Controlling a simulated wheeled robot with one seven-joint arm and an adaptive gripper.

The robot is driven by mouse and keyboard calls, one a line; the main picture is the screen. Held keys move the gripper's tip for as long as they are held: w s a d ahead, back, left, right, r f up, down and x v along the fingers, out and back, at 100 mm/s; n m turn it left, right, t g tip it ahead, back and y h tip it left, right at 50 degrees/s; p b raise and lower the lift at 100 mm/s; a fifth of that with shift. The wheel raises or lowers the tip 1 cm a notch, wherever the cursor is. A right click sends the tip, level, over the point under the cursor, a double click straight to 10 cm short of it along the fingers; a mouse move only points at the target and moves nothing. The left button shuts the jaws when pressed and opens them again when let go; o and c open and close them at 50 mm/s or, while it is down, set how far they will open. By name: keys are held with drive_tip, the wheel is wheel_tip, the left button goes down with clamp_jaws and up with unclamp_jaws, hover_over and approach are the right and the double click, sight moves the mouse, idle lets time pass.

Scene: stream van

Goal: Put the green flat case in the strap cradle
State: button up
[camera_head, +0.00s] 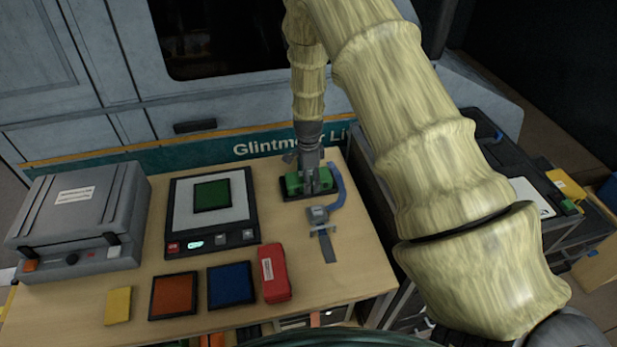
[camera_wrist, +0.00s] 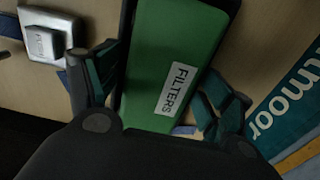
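The green flat case (camera_wrist: 180,50) bears a white FILTERS label in the wrist view. In the head view its green (camera_head: 293,183) shows on both sides of my gripper (camera_head: 310,178), at the back right of the table. My gripper (camera_wrist: 158,85) points down with one finger on each side of the case. I cannot tell whether the fingers press on it. The strap cradle appears to be the blue strap (camera_head: 338,188) with a grey buckle (camera_head: 318,213), close beside the case. The buckle (camera_wrist: 45,42) also shows in the wrist view. How the case rests on the strap is hidden.
A grey box (camera_head: 75,215) and a panel with a green square (camera_head: 212,195) stand left on the table (camera_head: 350,290). Yellow (camera_head: 118,305), orange (camera_head: 173,295), blue (camera_head: 230,284) and red (camera_head: 274,273) items line the front. A teal banner (camera_head: 200,150) runs along the back.

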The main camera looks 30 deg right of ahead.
wheel_tip(320, 180, up, 12)
drive_tip(key=b, duration=0.3)
drive_tip(key=shift+r, duration=0.15)
idle(0.6)
